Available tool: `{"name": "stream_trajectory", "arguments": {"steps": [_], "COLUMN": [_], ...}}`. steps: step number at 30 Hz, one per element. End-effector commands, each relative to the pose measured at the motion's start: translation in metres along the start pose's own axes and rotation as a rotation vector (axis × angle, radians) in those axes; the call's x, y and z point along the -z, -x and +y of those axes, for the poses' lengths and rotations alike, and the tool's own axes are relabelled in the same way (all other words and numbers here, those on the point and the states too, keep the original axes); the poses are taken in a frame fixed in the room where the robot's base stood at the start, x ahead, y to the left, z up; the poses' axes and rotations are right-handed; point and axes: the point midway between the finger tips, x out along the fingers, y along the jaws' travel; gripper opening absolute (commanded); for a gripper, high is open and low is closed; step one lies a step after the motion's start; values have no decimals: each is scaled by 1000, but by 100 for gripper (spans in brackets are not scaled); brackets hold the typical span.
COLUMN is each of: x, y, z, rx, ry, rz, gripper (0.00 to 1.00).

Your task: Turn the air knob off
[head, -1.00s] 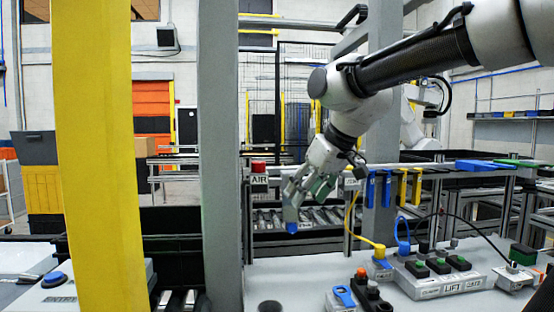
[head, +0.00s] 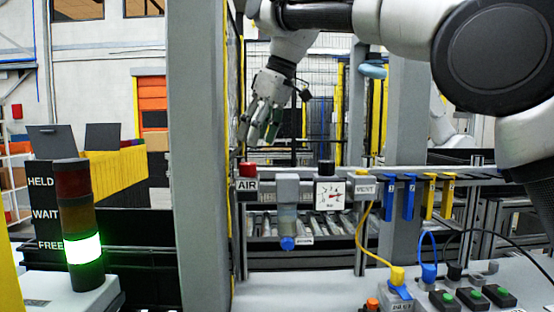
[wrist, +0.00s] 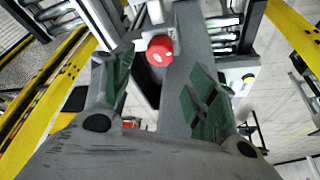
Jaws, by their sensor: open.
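The fingers look apart from the knob.
Right of the knob, a grey filter unit with a blue tip (head: 288,243) and a pressure gauge (head: 330,194) hang on the rail. A grey post (head: 197,150) stands close on the left. A signal tower (head: 82,249) glows green beside FREE. Blue and yellow clips (head: 409,198) hang farther right.

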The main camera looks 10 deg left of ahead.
Motion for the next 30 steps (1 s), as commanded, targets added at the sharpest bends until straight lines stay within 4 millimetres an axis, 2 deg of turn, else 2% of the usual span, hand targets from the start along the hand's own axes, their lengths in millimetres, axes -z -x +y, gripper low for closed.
{"name": "stream_trajectory", "arguments": {"steps": [9,12,16,23,26,30], "x": [-1,-1,-1,-1,-1,-1], "y": [-52,-63,-70,-72,-71,-71], "z": [0,1,1,1,1,1], "rx": [0,0,-1,-1,-1,-1], "ry": [-2,-2,-3,-3,-3,-3], "rz": [-2,-1,1,1,1,1], "gripper": [58,58,58,58,43,18]}}
